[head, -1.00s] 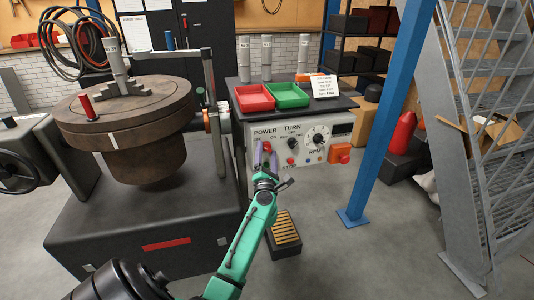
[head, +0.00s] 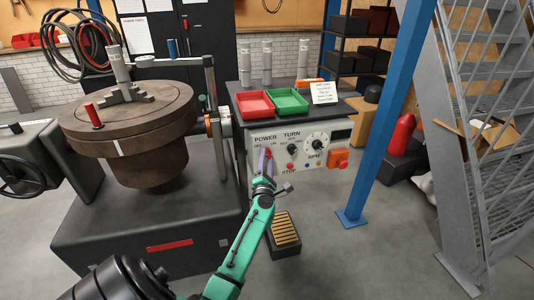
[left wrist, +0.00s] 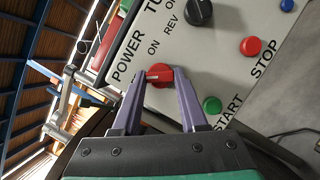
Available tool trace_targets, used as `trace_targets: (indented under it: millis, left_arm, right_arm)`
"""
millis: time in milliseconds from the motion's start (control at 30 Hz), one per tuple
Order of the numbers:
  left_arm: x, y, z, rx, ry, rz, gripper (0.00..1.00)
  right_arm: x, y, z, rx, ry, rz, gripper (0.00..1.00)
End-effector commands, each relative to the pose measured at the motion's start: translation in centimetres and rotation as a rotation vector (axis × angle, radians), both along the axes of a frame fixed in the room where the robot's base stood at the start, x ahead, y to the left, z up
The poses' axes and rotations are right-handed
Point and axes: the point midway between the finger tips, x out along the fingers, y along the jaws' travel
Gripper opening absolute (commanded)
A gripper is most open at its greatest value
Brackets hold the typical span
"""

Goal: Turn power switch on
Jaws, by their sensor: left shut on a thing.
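The red POWER switch (head: 268,153) is a round knob on the grey control panel (head: 334,160). My left gripper (head: 266,157) is at it, with its purple fingers on either side of the knob. In the left wrist view the red knob (left wrist: 160,82) sits between the two fingertips (left wrist: 160,74), which are shut on it. A white mark on the knob points left in that picture, not at the word ON. The OFF label is hidden there by a finger. My right gripper is not in view.
Close to the knob are the black TURN selector (left wrist: 199,12), red STOP button (left wrist: 250,46) and green START button (left wrist: 212,105). A red tray (head: 255,103) and green tray (head: 287,102) lie above the panel. A blue post (head: 380,120) stands to the right.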

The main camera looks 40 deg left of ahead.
Motion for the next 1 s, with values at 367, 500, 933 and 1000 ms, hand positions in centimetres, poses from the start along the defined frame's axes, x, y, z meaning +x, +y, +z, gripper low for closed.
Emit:
trace_targets:
  millis: [367, 500, 933, 1000]
  left_arm:
    - [-0.1, 0.0, 1.2, 0.191, 0.284, -0.004, 0.0]
    - [-0.1, 0.0, 1.3, 0.269, 0.394, -0.003, 0.0]
    - [-0.1, -0.1, 1.4, 0.5, 0.729, -0.005, 0.0]
    - [0.0, -0.2, 1.4, 0.536, 0.782, -0.006, 0.0]
  right_arm:
    - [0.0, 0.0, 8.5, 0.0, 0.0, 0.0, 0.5]
    - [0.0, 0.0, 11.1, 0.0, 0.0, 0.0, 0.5]
    - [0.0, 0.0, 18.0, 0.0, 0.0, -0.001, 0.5]
    - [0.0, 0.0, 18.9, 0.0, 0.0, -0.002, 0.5]
